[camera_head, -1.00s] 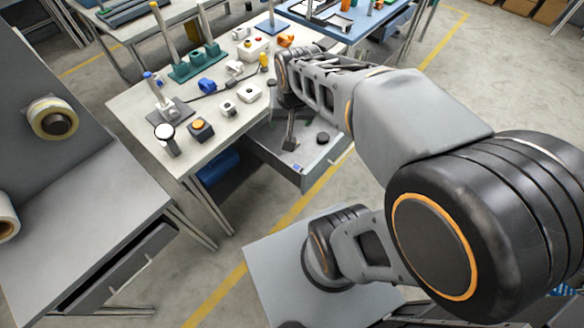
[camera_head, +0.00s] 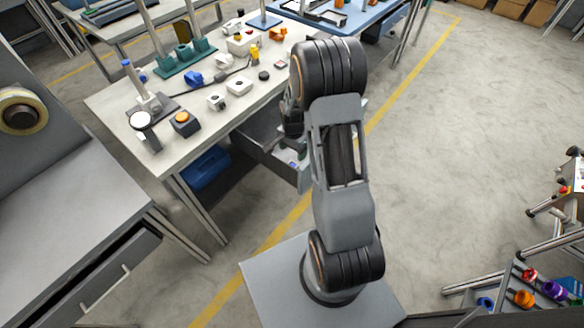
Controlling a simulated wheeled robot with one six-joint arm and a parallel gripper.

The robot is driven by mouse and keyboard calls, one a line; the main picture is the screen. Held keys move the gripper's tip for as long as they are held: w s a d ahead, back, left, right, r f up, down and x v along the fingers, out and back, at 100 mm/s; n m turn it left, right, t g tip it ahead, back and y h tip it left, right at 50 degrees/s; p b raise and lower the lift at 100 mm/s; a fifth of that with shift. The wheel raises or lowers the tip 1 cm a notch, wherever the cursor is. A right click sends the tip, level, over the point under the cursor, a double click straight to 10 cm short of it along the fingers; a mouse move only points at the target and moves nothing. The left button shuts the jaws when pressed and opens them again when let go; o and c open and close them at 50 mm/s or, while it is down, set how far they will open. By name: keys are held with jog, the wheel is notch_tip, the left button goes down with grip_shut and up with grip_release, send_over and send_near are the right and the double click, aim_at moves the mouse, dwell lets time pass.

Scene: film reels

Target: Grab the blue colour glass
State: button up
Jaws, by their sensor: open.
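No object in view is clearly a blue glass. A small blue piece (camera_head: 194,78) lies on the long workbench (camera_head: 160,160), and my gripper is apart from it. A blue round piece (camera_head: 485,303) lies on the low rack at the lower right. My gripper (camera_head: 291,138) is open at the far side of my raised arm, above or beside the open drawer (camera_head: 268,158). My arm hides much of it, and I see nothing held. A small bluish-purple item (camera_head: 293,164) shows in the drawer; its shape is too small to tell.
The drawer juts out from the workbench towards my arm. The workbench holds a black box with an orange button (camera_head: 185,122), white fittings (camera_head: 238,86) and a green stand (camera_head: 186,57). A grey bench (camera_head: 70,215) stands at left.

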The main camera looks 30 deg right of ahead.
aim_at(292, 164)
jog(key=shift+s+a+f, duration=0.1)
jog(key=shift+a+f, duration=0.05)
jog(key=shift+f, duration=1.95)
jog(key=shift+a+f, duration=0.1)
jog(key=shift+f, duration=1.95)
jog(key=c, duration=1)
